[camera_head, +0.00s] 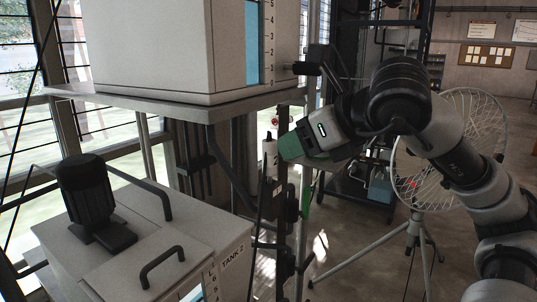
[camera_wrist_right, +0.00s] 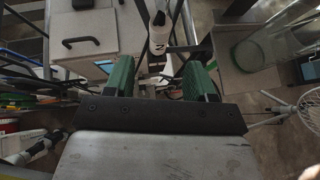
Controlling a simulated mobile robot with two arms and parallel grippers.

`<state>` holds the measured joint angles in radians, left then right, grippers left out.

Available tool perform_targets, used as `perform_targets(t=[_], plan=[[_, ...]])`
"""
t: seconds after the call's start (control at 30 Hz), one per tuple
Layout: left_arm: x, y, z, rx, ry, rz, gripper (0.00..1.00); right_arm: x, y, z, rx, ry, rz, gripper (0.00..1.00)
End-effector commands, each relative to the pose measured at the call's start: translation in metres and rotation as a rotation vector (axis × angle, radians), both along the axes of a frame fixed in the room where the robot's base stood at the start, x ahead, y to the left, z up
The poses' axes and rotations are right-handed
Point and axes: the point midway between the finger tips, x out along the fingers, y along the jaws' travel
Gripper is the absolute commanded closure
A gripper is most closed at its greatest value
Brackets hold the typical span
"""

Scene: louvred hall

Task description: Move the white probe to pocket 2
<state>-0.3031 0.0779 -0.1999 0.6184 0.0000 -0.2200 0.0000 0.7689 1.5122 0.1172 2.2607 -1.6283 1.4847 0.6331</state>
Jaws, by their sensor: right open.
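A white upright cylinder with a dark top, which looks like the white probe (camera_head: 270,158), stands at a post in the middle of the head view. A small mark like a 2 shows close below its white part; I cannot tell whether the mark is on a pocket. My right gripper (camera_head: 292,147), with green fingers, is just right of the cylinder. In the wrist view my right gripper (camera_wrist_right: 158,80) is open and empty, and a white cylinder (camera_wrist_right: 159,38) with a similar mark lies beyond the gap between the fingers. The cylinder's lower end is unclear. My left gripper is out of view.
A grey tank marked TANK 2 (camera_head: 225,262), with black handles and a black fitting (camera_head: 86,195), stands at lower left. A large pale tank (camera_head: 150,45) with a numbered blue level strip sits on a shelf (camera_head: 190,108) above. A tripod with a wire-mesh dish (camera_head: 465,125) stands behind my right arm.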

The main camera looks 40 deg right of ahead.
Motion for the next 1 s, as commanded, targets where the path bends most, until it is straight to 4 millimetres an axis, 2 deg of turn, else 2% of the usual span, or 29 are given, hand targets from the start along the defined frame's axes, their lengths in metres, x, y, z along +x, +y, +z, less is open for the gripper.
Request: perform_targets(t=[0.5, 0.7, 1.0], plan=[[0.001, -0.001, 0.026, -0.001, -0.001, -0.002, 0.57, 0.057, 0.006, -0.036, 0.003, 0.002, 0.005, 0.45], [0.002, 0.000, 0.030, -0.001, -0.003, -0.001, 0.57, 0.067, 0.007, -0.043, 0.002, 0.000, 0.005, 0.45], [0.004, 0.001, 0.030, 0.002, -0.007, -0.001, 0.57, 0.068, 0.007, -0.046, 0.001, 0.000, 0.005, 0.45]])
